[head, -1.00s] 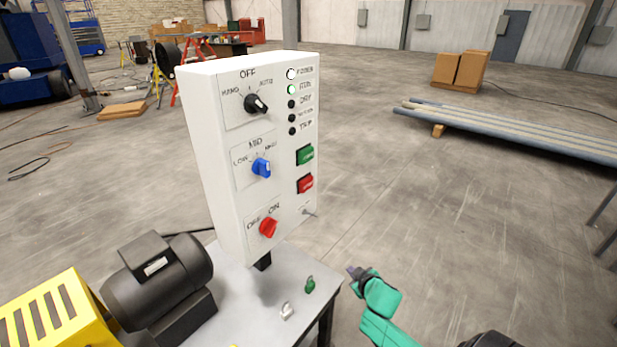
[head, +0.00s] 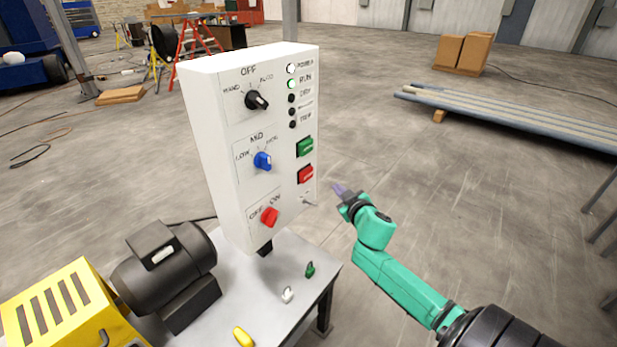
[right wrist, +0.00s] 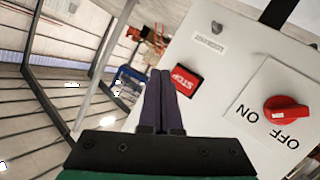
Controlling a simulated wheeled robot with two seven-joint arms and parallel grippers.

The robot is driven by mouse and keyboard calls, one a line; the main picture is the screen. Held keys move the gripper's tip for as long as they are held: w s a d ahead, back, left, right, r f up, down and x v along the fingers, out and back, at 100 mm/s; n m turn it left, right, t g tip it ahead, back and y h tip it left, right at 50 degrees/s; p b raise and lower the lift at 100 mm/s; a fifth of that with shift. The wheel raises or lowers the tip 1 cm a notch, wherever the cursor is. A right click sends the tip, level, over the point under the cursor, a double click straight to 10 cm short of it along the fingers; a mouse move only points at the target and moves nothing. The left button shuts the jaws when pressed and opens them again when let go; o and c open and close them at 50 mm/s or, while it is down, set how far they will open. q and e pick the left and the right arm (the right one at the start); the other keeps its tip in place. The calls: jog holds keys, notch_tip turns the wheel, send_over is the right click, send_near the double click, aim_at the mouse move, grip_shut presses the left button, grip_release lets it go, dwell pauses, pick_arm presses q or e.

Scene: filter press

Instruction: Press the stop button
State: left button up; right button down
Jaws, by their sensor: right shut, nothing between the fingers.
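The white control box (head: 215,150) stands upright on a post above the grey table. Its red stop button (head: 305,174) is on the right column of the front, just below the green button (head: 305,147). In the right wrist view the red button (right wrist: 186,79) reads STOP and lies just right of the fingertips. My right gripper (head: 338,188) is shut and empty, to the right of the box and slightly below the stop button. It also shows in the right wrist view (right wrist: 160,74), its fingers together; I cannot tell contact, but the head view shows a gap. My left gripper is out of view.
The box also carries a black knob (head: 257,100), a blue knob (head: 262,160), a red OFF/ON knob (head: 269,216) and a small key-like stub (head: 308,203). A black motor (head: 165,265) and small loose parts sit on the table (head: 255,290).

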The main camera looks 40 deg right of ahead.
jog(key=b, duration=0.2)
send_near(311, 174)
jog(key=w+d+f, duration=0.2)
jog(key=w+d, duration=0.1)
jog(key=shift+w+a, duration=0.35)
jog(key=shift+w, duration=0.4)
dwell(1.1)
jog(key=shift+w+a, duration=0.1)
jog(key=shift+w, duration=0.3)
jog(key=shift+w+a+r, duration=0.15)
jog(key=shift+w, duration=0.4)
dwell(0.6)
jog(key=shift+s, duration=0.1)
jog(key=shift+s+d, duration=0.25)
jog(key=shift+s, duration=0.6)
jog(key=shift+p, duration=0.3)
